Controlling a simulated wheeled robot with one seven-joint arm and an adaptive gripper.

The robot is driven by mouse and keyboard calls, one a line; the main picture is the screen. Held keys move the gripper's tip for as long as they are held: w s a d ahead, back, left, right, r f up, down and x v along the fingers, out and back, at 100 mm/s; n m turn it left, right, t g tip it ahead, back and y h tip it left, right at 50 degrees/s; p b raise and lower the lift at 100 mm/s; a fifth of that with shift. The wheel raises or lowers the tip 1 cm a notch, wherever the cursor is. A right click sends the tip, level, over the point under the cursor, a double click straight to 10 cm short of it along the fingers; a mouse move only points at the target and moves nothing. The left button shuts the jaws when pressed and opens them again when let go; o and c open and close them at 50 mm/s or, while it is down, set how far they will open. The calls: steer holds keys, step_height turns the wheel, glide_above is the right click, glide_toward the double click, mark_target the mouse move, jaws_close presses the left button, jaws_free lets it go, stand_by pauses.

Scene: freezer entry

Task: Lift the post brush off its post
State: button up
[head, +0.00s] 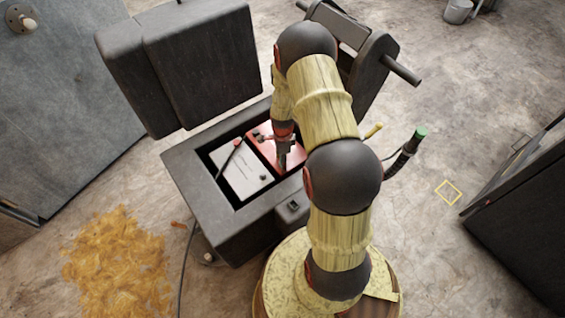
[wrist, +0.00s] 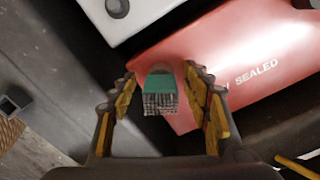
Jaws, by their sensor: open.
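The post brush (wrist: 160,97) has a green block with grey wire bristles. In the wrist view it sits between the two fingers of my gripper (wrist: 159,78), at the near edge of the red "SEALED" battery (wrist: 240,65). A narrow gap shows on each side of it, so my fingers are around it but apart from it. The post under it is hidden. In the head view my gripper (head: 283,163) points down over the red battery (head: 262,134), and I cannot make out the brush there.
A white battery (head: 243,172) with a dark-topped stick (head: 229,157) lies beside the red one in the dark open box (head: 186,178). Its raised lid (head: 205,55) stands behind. A green-capped black handle (head: 410,148) rises at the right. Yellow debris (head: 117,262) lies on the floor.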

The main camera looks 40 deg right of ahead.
steer(key=shift+f, duration=0.15)
steer(key=shift+c, duration=1.2)
jaws_close()
